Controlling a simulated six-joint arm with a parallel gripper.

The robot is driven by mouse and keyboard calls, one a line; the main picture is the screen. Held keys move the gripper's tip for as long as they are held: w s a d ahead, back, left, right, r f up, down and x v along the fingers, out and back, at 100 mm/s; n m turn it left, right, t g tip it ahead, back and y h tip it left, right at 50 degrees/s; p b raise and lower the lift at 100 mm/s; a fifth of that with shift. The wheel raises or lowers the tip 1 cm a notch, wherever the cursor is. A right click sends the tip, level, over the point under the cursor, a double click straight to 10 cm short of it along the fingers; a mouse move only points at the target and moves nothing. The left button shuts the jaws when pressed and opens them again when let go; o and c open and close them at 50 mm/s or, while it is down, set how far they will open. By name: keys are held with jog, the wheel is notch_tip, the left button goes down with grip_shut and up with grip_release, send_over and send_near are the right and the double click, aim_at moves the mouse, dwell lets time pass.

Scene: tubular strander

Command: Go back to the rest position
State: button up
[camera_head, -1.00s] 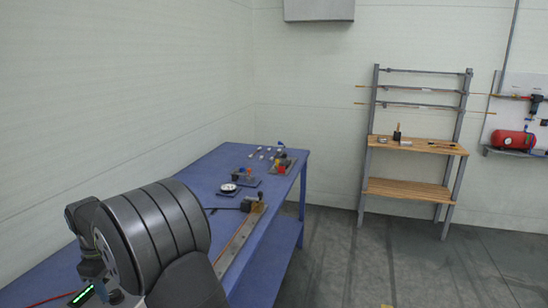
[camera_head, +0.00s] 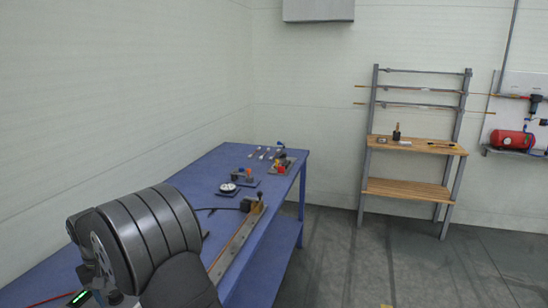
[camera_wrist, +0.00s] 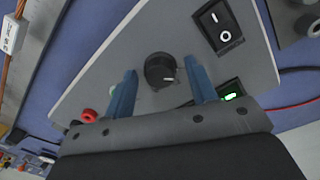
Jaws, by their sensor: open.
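My gripper (camera_wrist: 163,84) shows in the wrist view with its two blue fingers spread apart and nothing between them. In the head view my dark arm covers the near part of the blue bench (camera_head: 215,170), and my fingers are hidden there.
On the bench are a round dial (camera_head: 228,188), a long copper-coloured strip (camera_head: 236,240) and several small fixtures near the far end. A wooden-shelved rack (camera_head: 415,147) stands at the back right beside a red tank (camera_head: 512,140). The floor between is clear.

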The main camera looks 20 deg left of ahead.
jog(key=shift+r+m, duration=0.15)
jog(key=shift+m, duration=0.55)
notch_tip(320, 180, up, 8)
jog(key=shift+s+a+r, duration=0.1)
jog(key=shift+s+r, duration=0.05)
jog(key=shift+r, duration=0.1)
jog(key=o, duration=1.1)
jog(key=shift+c, duration=0.2)
jog(key=w+d+r+m+t+y, duration=0.2)
jog(key=w+d+r+m+y, duration=0.2)
jog(key=d+r+m, duration=0.5)
jog(key=w+a+f+m, duration=0.2)
jog(key=a+f, duration=0.3)
jog(key=f, duration=0.6)
jog(key=shift+f+m, duration=0.15)
jog(key=shift+m, duration=0.15)
jog(key=v, duration=1)
jog(key=shift+w, duration=0.15)
